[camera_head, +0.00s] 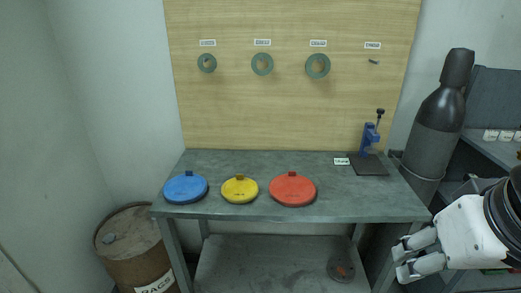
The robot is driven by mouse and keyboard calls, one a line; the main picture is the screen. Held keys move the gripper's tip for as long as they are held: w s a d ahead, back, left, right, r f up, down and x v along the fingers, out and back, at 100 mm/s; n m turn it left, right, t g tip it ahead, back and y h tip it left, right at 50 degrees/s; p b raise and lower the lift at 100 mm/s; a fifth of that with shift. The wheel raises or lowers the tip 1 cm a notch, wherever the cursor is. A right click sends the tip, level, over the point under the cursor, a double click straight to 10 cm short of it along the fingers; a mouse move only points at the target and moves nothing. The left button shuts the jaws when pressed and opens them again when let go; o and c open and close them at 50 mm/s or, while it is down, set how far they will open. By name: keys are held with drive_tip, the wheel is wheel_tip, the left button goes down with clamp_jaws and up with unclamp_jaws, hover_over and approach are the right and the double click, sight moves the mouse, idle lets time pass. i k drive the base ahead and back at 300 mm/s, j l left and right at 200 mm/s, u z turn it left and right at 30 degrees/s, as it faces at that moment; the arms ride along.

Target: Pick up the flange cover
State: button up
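Three round flange covers lie flat in a row on the left and middle of the workbench. The blue cover (185,189) is at the left, the smaller yellow cover (239,190) is beside it, and the red cover (292,190) is to its right. Each has a small tab at its back edge. The task does not name a colour. My gripper (402,260) is at the lower right, beyond the bench's front right corner and apart from all the covers. Its two fingers look spread with nothing visible between them.
The grey workbench (335,206) has free room right of the red cover. A blue press-like tool (370,140) stands at its back right. Rings (317,66) hang on the wooden board. A rusty barrel (137,250) stands left; a dark gas cylinder (440,120) stands right.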

sight(188, 187)
drive_tip(key=i, duration=0.45)
drive_tip(key=i+u, duration=0.45)
drive_tip(key=i+l+u, duration=0.15)
drive_tip(key=u, duration=0.35)
drive_tip(key=i+u, duration=0.3)
drive_tip(key=i, duration=0.2)
